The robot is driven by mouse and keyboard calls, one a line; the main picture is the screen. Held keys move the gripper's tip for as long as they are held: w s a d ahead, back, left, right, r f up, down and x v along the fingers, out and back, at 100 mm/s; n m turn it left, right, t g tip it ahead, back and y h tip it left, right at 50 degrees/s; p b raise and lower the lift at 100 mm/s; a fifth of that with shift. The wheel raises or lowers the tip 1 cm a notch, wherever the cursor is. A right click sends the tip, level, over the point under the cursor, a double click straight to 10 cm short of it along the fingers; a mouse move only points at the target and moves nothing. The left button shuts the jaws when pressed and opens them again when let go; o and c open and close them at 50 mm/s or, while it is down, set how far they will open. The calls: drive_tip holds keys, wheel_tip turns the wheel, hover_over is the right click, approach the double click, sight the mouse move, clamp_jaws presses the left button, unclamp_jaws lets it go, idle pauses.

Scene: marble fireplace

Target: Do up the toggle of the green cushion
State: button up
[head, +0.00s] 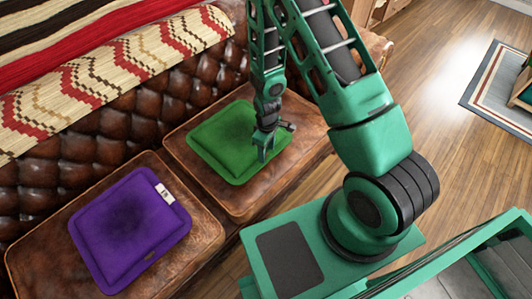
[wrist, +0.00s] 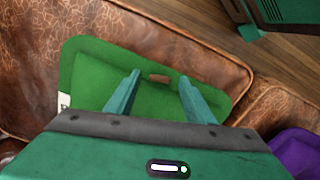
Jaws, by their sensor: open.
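The green cushion (head: 222,138) lies flat on the right-hand brown leather seat. In the wrist view the green cushion (wrist: 88,72) fills the middle, and a small brown toggle (wrist: 159,78) shows near its far edge. My gripper (head: 264,154) is over the cushion's right part. In the wrist view my gripper (wrist: 158,84) has its two fingers apart, with the toggle appearing between their tips. Nothing is held. How far the fingertips are above the toggle, and whether it is fastened, I cannot tell. In the head view my gripper hides the toggle.
A purple cushion (head: 130,228) with a white tag (head: 164,194) lies on the left-hand seat (head: 197,238). The tufted sofa back (head: 110,125), draped with a patterned blanket (head: 120,75), rises behind. Wooden floor (head: 425,100) lies open to the right, with a rug (head: 490,85) beyond.

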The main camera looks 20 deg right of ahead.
sight(267, 155)
wheel_tip(267, 155, up, 9)
idle(0.4)
